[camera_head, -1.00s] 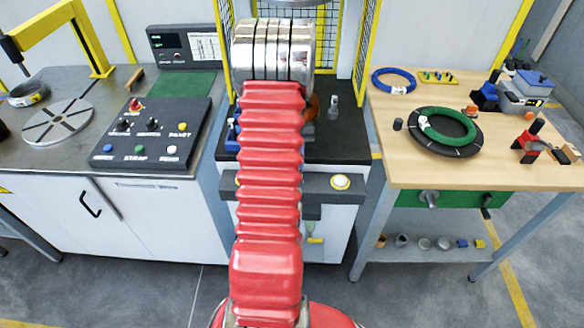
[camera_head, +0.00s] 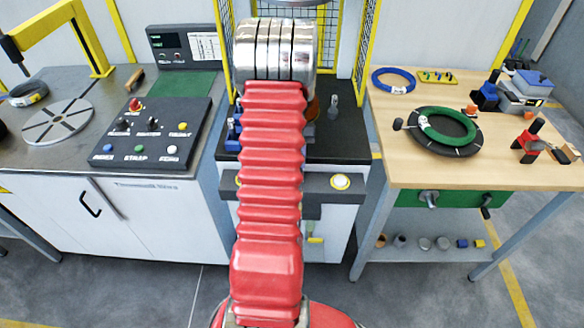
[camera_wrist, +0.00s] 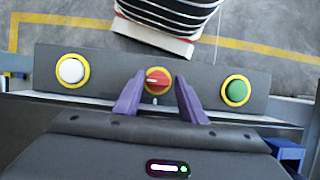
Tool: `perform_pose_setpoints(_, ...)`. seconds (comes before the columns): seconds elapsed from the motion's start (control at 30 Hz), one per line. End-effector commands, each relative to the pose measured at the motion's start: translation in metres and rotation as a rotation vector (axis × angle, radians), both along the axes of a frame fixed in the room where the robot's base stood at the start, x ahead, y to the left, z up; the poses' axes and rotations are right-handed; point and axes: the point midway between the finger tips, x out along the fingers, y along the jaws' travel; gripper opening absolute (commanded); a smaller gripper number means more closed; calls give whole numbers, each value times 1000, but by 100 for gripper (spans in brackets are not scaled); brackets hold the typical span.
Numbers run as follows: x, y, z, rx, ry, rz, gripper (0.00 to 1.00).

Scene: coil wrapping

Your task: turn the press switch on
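The press switch (camera_wrist: 152,76) is a round red knob with a pale line across it and a yellow surround. It sits in the middle of a dark panel (camera_wrist: 110,68) in the wrist view. My gripper (camera_wrist: 160,78) is open, with one purple finger on each side of the knob. Whether the fingers touch it cannot be told. In the head view my red arm hides the switch and my gripper. The front bar of the press (camera_head: 328,195) shows there beside the arm.
A white button (camera_wrist: 71,71) and a green button (camera_wrist: 236,91) flank the switch. In the head view, a control console (camera_head: 150,135) stands on the left bench. A wooden table (camera_head: 480,165) with a green coil (camera_head: 447,128) stands at the right.

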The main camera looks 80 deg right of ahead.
Motion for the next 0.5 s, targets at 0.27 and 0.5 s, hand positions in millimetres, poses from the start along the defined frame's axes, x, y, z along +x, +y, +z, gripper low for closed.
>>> perform_pose_setpoints(0.27, 1, -7, 13, -4, 0, 0, 38)
perform_pose_setpoints(0.5, 4, -21, 48, -4, 0, 0, 38)
